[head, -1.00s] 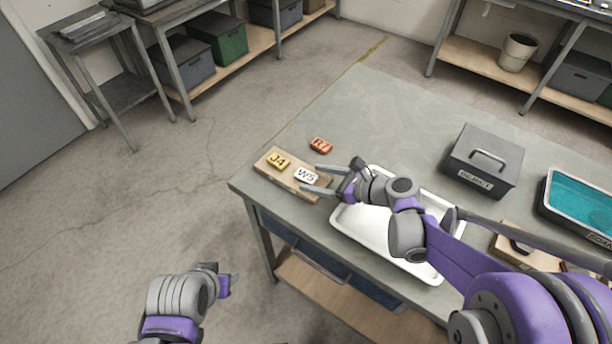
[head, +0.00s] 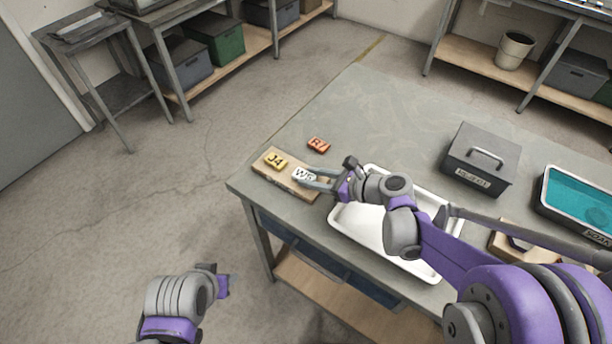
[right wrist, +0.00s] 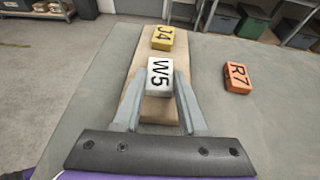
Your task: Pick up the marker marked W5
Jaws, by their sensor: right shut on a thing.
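The white marker W5 (head: 303,174) is on the wooden board (head: 314,191) at the table's near left corner. My right gripper (head: 312,178) is shut on it, with one finger on each side. In the right wrist view the marker W5 (right wrist: 159,76) sits between the fingertips of my right gripper (right wrist: 158,86), its label facing up. It still appears to be at the board; I cannot tell whether it is lifted. My left gripper (head: 222,284) is low at the left, away from the table; its jaws are not clear.
The yellow marker J4 (head: 275,161) is on the board beside W5. The orange marker R7 (head: 318,145) lies on the table behind. A white tray (head: 345,218) is under my right arm. A dark REJECT box (head: 480,160) and a teal-filled tray (head: 580,200) stand to the right.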

